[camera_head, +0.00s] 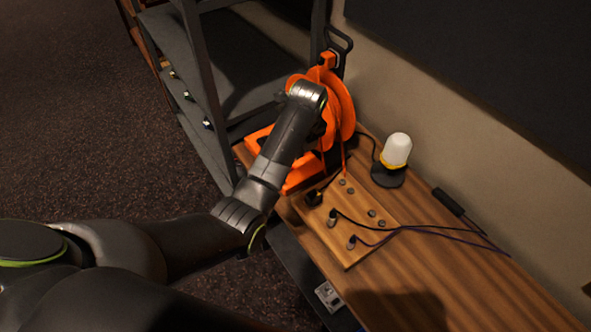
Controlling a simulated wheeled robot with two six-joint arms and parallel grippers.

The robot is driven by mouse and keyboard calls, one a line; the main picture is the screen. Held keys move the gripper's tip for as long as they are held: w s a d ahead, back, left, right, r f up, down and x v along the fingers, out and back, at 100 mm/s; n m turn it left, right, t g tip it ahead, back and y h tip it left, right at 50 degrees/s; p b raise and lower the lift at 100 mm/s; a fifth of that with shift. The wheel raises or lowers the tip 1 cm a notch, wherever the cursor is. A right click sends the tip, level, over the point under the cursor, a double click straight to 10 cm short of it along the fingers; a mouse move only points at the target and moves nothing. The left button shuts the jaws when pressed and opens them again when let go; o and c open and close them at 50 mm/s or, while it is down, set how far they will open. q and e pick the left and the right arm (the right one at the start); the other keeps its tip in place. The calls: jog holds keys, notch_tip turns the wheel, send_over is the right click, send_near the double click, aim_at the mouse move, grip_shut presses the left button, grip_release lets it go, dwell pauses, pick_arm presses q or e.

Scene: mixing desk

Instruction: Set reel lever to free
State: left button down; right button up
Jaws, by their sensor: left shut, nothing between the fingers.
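An orange cable reel (346,105) stands at the far end of the wooden desk, on an orange base (300,178). A black handle (343,45) rises behind its top, beside a small orange block (327,60). I cannot make out the reel lever for certain; part of the reel is hidden by my arm. My left arm comes in from the left, and its wrist is in front of the reel. My left gripper (319,131) is shut and empty close to the reel, mostly hidden by the wrist; I cannot tell whether it touches. My right gripper is out of view.
A wooden patch board (352,253) with knobs and plugged dark cables lies on the desk (440,285) near the reel. A white-domed lamp (397,150) stands to the right. A dark metal rack (205,75) stands to the left. A wall runs behind the desk.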

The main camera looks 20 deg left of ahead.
aim_at(294, 177)
pick_arm(q)
jog(key=f, duration=0.3)
jog(key=f+p, duration=0.1)
jog(key=f, duration=0.2)
jog(key=w+a+f, duration=0.1)
jog(key=f, duration=0.3)
jog(key=shift+a+p, duration=0.1)
jog(key=shift+p, duration=0.25)
